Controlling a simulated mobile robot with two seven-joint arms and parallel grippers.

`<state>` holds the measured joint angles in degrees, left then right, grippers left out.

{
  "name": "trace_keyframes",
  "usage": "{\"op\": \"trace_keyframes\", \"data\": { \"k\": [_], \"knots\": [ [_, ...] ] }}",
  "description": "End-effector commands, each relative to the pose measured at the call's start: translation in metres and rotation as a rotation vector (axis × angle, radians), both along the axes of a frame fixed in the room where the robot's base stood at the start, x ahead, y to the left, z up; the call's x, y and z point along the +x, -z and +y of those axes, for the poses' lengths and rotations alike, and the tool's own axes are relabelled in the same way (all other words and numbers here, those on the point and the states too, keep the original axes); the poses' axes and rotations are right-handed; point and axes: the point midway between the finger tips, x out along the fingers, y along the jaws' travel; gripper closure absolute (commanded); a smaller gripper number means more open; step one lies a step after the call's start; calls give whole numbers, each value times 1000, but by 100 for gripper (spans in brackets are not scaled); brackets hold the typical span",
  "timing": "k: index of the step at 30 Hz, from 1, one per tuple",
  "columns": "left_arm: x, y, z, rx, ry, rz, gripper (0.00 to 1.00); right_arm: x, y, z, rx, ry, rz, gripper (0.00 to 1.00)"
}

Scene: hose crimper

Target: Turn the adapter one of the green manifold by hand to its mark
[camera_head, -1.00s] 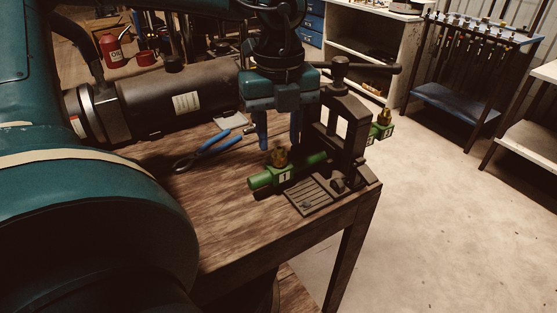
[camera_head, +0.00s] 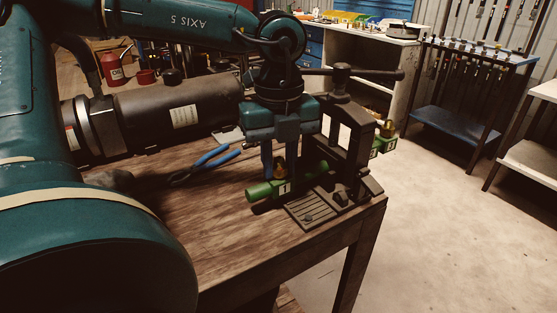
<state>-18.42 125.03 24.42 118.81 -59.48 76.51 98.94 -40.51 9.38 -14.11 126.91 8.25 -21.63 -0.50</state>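The green manifold (camera_head: 261,192) lies through the dark vice (camera_head: 350,150) at the table's corner. Its near block bears a white label "1", and the brass adapter one (camera_head: 280,170) stands on top of it. A second brass adapter (camera_head: 387,129) stands on a green block (camera_head: 384,146) beyond the vice. My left gripper (camera_head: 280,158) points down from above at adapter one. Its fingers look apart, one on each side of the adapter; I cannot tell if they touch it. The gripper partly hides the adapter, and the mark cannot be made out. My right gripper is not in view.
Blue-handled pliers (camera_head: 208,163) lie on the wooden table (camera_head: 225,235) left of the manifold. A large dark cylinder (camera_head: 170,112) lies behind them. The vice's handle bar (camera_head: 375,74) sticks out to the right. The floor right of the table is clear.

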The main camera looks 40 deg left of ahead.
Motion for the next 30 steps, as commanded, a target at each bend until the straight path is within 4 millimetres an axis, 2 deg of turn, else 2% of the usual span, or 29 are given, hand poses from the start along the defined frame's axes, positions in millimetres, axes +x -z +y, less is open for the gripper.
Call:
{"op": "trace_keyframes", "data": {
  "k": [1, 6, 11, 14, 21, 24, 30],
  "knots": [
    [0, 0, 0, 0, 0, 0, 87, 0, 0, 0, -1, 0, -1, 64],
    [0, 0, 0, 0, 0, 0, 100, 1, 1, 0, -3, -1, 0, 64],
    [0, -1, 0, 3, -63, -1, 100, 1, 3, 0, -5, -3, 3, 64],
    [0, -1, 1, 7, -258, -2, 100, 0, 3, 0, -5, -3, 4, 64],
    [0, -1, 1, 8, -849, -5, 100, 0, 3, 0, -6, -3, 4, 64],
    [0, 0, 1, 6, -1024, -4, 100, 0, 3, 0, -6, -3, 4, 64],
    [0, 0, 0, 0, -1107, 1, 100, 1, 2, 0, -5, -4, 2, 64]
  ]
}}
